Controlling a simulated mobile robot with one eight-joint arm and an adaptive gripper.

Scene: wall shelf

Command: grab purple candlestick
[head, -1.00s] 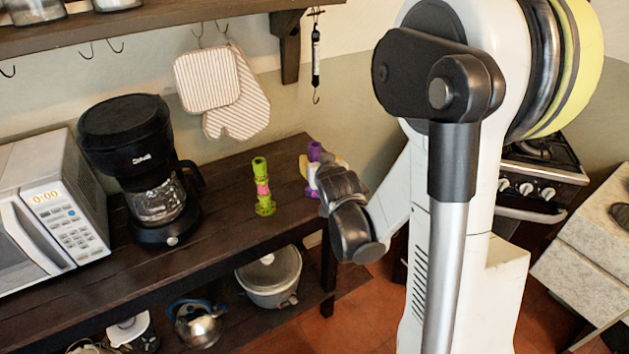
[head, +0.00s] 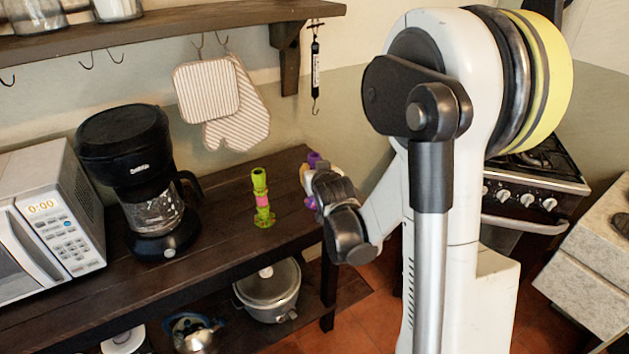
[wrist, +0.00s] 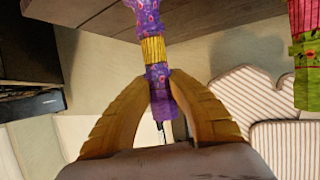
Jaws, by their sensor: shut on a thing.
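The purple candlestick (wrist: 157,50) has a yellow band at its middle and shows between my gripper's (wrist: 162,88) two tan fingers in the wrist view. The fingers are shut on its purple part below the band. In the head view, the purple candlestick (head: 314,158) is at the right end of the dark table, and my gripper (head: 312,184) largely hides it. I cannot tell whether its base touches the table. A green candlestick with a pink band (head: 262,200) stands upright to the left, apart from my gripper. Part of the green candlestick (wrist: 306,75) shows at the wrist view's right edge.
A black coffee maker (head: 125,150) and a microwave (head: 55,215) stand on the dark table (head: 215,220) to the left. Striped oven mitts (head: 240,120) hang under the wall shelf (head: 170,30). Pots stand on the lower shelf. A stove (head: 530,185) is at right.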

